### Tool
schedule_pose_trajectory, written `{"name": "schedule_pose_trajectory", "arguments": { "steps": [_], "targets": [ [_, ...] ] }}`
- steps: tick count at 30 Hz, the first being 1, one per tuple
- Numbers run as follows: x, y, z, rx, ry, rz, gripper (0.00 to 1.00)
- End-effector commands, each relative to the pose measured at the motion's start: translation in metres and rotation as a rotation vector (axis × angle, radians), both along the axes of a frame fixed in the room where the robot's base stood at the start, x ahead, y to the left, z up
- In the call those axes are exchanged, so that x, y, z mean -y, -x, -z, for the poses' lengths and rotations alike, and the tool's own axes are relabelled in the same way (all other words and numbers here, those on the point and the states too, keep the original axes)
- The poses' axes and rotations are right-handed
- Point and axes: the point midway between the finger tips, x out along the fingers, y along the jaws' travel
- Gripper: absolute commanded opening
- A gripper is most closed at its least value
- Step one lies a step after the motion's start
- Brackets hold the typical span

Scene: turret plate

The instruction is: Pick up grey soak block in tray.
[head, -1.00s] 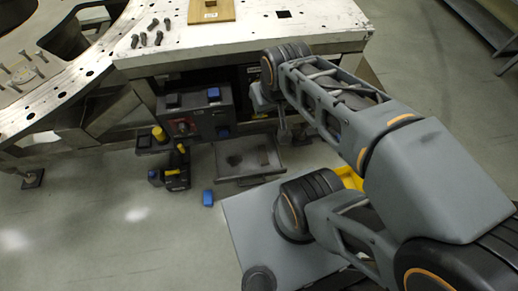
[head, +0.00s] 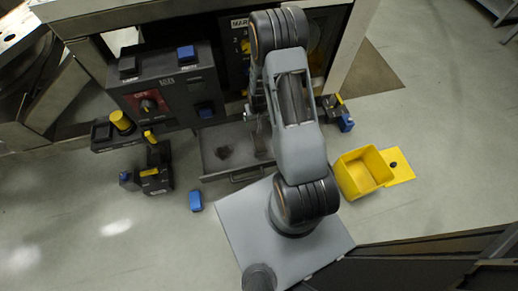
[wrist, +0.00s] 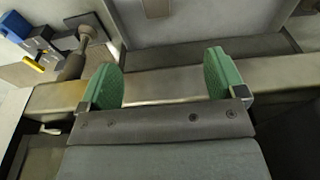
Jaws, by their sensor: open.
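A shallow grey tray (head: 212,142) sits low beneath the bench in the head view, with a dark brown patch on its floor. A metal bar crosses behind the pads there. I cannot clearly make out the grey soak block; a small brownish shape shows at the top edge of the wrist view, and I cannot tell what it is.
A black and yellow device (head: 155,172) and a blue piece (head: 195,201) are on the floor. A yellow bin (head: 362,172) is at right.

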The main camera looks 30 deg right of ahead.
Motion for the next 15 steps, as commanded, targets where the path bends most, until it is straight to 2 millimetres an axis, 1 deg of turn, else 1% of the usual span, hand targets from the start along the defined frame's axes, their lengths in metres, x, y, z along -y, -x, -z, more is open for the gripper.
{"name": "schedule_pose_trajectory", "arguments": {
  "steps": [1,3,8,12,15],
  "targets": [
    [0.002,0.003,0.03,-0.01,-0.002,0.006,0.89],
    [0.004,0.006,0.05,-0.014,-0.001,0.011,0.89],
    [0.007,0.009,0.083,-0.02,-0.002,0.018,0.89],
    [0.007,0.007,0.112,-0.022,-0.002,0.019,0.89],
    [0.008,0.005,0.129,-0.021,-0.001,0.018,0.89]
  ]
}}
